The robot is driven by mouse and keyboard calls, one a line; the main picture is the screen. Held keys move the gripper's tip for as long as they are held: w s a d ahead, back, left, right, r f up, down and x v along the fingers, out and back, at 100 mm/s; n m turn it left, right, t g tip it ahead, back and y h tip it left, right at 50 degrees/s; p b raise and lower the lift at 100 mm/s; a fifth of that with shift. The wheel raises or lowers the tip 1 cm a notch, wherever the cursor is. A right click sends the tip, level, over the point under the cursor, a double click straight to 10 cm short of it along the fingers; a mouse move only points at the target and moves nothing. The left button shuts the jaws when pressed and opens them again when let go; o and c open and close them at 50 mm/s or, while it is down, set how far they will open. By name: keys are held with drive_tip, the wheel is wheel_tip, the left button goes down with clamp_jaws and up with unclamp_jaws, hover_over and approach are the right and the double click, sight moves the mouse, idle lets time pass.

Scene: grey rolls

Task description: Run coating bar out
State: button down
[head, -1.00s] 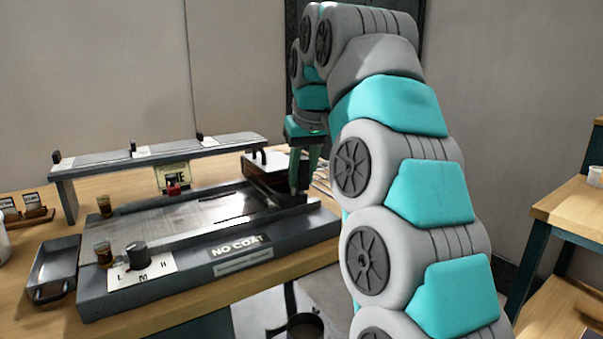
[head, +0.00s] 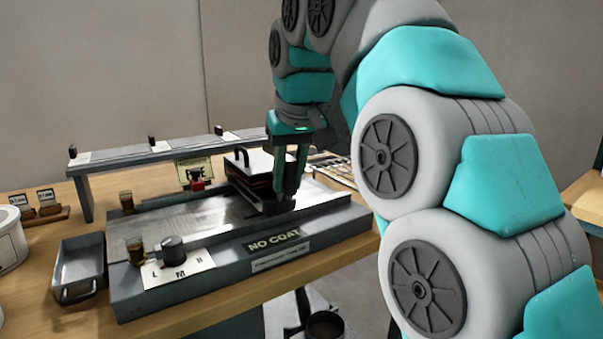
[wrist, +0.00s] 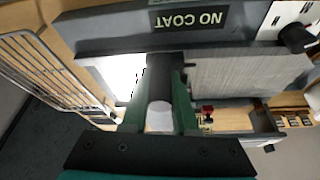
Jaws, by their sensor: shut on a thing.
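The flat coater (head: 330,222) stands on the bench, with a "NO COAT" label on its front and a grey bed (head: 195,217). The dark coating bar (head: 262,206) lies low across the right part of the bed, partly hidden by my fingers. My gripper (head: 287,197) points down from above and is shut on the bar. In the wrist view, my green fingers (wrist: 160,100) stand either side of a dark bar (wrist: 164,72) with a pale round end. Whether the bar touches the bed is hard to tell.
A white-topped block with a black handle (head: 268,163) stands behind the bar. A long raised shelf (head: 185,151) runs behind the coater. A knob (head: 174,247) and two small brown jars stand at the left. A metal tray (head: 79,262) sits beside it. The left bed is clear.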

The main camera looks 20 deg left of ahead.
drive_tip(key=s+a, duration=0.3)
drive_tip(key=s, duration=0.1)
drive_tip(key=shift+a, duration=0.2)
drive_tip(key=c, duration=0.7)
unclamp_jaws()
drive_tip(key=shift+d+r, duration=0.1)
